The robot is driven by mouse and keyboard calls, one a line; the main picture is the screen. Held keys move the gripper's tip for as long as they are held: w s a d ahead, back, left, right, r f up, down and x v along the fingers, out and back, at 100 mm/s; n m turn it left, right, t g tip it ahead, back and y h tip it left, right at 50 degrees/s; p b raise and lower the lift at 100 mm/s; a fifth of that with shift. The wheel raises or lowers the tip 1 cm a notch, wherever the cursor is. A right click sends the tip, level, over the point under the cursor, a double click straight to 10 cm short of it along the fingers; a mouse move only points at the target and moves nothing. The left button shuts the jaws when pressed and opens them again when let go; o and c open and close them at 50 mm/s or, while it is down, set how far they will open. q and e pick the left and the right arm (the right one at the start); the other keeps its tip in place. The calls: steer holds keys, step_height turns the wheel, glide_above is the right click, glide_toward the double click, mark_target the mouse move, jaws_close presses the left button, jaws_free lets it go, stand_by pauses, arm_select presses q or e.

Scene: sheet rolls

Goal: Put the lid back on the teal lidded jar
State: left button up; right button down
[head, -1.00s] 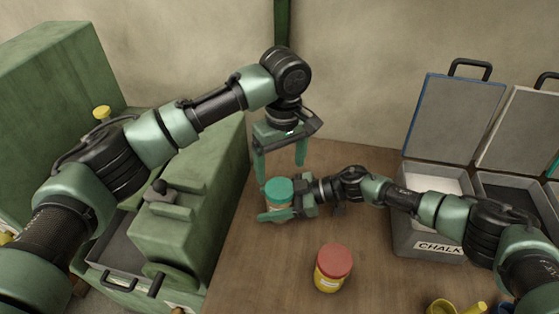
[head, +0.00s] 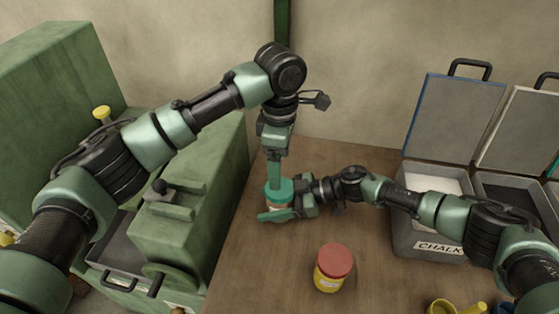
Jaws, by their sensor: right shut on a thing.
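The teal lidded jar (head: 274,206) stands upright on the wooden table, near the table's left edge. Its teal lid (head: 284,191) sits on top of it; whether it is fully seated I cannot tell. My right gripper (head: 281,214) comes from the right and is shut on the jar body, its green fingers hiding most of it. My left gripper (head: 274,182) points straight down over the lid, its fingers reaching the lid top. I see those fingers edge-on, one behind the other, so their gap is hidden.
A yellow jar with a red lid (head: 333,266) stands in front. A grey case labelled CHALK (head: 430,240) is open at the right, with another open case (head: 512,198) beside it. A green machine (head: 195,220) stands left of the table. Yellow items lie at the bottom right.

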mark_target(280, 202)
arm_select(q)
step_height(280, 202, down, 8)
steer(key=shift+r, duration=0.1)
stand_by(0.4)
steer(key=c, duration=1.5)
steer(key=shift+o, duration=0.2)
steer(key=m, duration=0.3)
steer(key=shift+m, duration=0.3)
steer(key=o, duration=1.5)
steer(key=shift+o, duration=0.2)
